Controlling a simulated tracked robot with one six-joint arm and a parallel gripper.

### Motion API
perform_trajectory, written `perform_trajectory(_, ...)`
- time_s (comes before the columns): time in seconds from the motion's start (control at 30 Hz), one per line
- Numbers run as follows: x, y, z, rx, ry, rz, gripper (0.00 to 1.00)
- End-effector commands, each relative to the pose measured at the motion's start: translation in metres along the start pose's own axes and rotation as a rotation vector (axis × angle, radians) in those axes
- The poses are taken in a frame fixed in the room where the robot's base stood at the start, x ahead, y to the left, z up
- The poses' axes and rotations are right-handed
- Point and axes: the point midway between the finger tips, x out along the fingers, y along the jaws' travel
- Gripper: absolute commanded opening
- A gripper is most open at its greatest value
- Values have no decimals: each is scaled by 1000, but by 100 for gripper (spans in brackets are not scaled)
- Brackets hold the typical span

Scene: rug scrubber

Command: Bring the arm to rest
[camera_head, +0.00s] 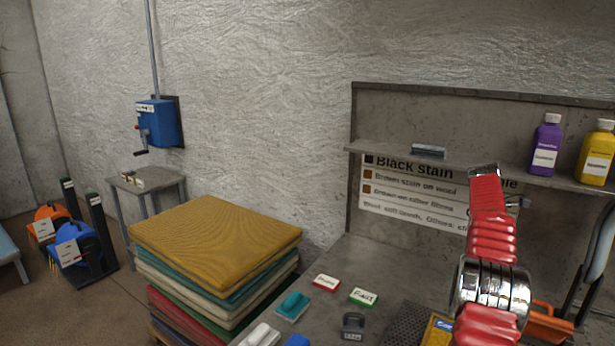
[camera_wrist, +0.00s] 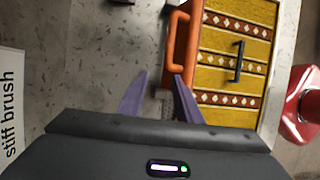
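My red arm rises over the right part of the workbench (camera_head: 335,270) in the head view, with its silver joint ring low in the picture. My gripper is hard to make out there. In the wrist view my gripper (camera_wrist: 161,75) shows two purple fingers standing apart, with nothing between them. Below the fingertips are the grey bench top and an orange handle (camera_wrist: 178,45). The orange handle stands beside a yellow patterned rug (camera_wrist: 222,42), which has a dark handle (camera_wrist: 239,62) lying on it.
A back shelf (camera_head: 480,165) holds a purple bottle (camera_head: 546,148) and a yellow bottle (camera_head: 596,155). A stain sign (camera_head: 410,190) hangs below it. Stacked rugs (camera_head: 215,240) stand left of the bench. A teal brush (camera_head: 292,305) and small labelled blocks lie on the bench front.

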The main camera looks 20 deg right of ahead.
Motion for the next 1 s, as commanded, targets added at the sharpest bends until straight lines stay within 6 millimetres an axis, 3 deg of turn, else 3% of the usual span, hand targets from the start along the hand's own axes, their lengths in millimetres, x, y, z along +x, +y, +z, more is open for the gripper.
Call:
perform_trajectory(0.5, -106, -68, -80, 116, 85, 153, 31)
perform_trajectory(1.0, -172, -173, -148, 234, 227, 262, 31)
